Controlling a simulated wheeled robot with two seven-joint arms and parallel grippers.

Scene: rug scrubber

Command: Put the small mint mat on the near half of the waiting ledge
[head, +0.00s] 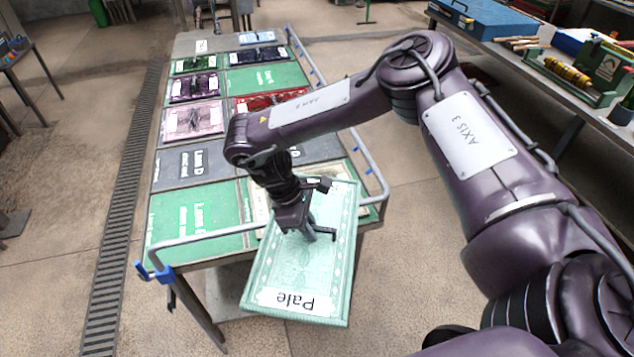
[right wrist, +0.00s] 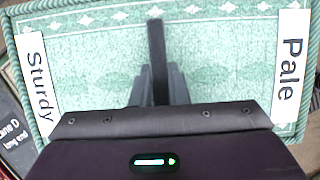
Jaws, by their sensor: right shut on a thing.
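A pale mint mat (head: 290,262) with a patterned border and a "Pale" label hangs in the air at the near right corner of the long table. My right gripper (head: 312,232) is over its middle, shut on it. In the right wrist view the mint mat (right wrist: 215,65) fills most of the picture, with "Sturdy" and "Pale" labels at opposite ends. The right fingers (right wrist: 157,88) are together on a dark upright strip at its middle. No part is clearly marked as the waiting ledge. My left gripper is out of view.
The long table (head: 165,212) has green and dark panels marked as lanes, with several smaller mats (head: 192,120) farther back. Grey rails (head: 205,236) with blue ends run along its edges. A workbench (head: 540,75) with tools stands at the right. Floor is open at left.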

